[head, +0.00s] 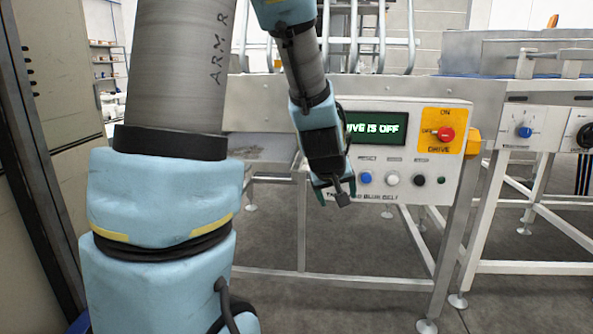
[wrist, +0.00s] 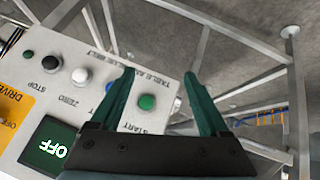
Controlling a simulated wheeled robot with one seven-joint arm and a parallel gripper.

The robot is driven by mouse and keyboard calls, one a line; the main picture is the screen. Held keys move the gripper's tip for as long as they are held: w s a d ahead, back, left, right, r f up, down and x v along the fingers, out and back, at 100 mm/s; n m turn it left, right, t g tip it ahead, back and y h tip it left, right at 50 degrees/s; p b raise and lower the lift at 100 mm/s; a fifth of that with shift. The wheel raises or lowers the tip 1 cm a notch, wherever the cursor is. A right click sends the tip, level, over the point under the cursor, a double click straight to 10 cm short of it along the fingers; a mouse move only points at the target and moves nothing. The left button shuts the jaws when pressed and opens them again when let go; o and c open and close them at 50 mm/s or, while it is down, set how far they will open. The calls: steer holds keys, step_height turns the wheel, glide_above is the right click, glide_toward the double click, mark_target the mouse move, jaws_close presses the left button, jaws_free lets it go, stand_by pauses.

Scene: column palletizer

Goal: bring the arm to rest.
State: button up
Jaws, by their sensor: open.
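My gripper (head: 334,190) is in front of the lower left part of a white control panel in the head view, at the end of my blue and grey arm. In the wrist view its two green fingers (wrist: 162,100) are apart, with nothing held between them. A green button (wrist: 147,102) labelled START shows between the fingers there. I cannot tell exactly how far the fingertips are from the panel. In the head view my arm hides the panel's left side and part of its display.
The panel (head: 400,198) has a display (head: 385,127) ending in "IVE IS OFF", a red drive knob (head: 446,134) on yellow, and blue, white and black buttons. Metal frame legs (head: 470,220) stand below. A second panel (head: 527,130) is at right. Grey floor (head: 360,270) lies open below.

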steer(key=s+a+f+m+g+y, duration=0.1)
steer(key=s+a+f+g+y, duration=0.15)
steer(key=s+a, duration=0.5)
steer(key=s+a+f+m+g+y, duration=0.1)
steer(key=s+a+f+g, duration=0.15)
steer(key=s+a, duration=0.5)
step_height(320, 180, up, 25)
steer(key=w+a+p, duration=0.1)
steer(key=p, duration=2.3)
steer(key=shift+w+a+g, duration=0.2)
steer(key=shift+w+g, duration=0.1)
steer(key=shift+g, duration=0.1)
steer(key=shift+f+h, duration=0.15)
steer(key=shift+h, duration=0.1)
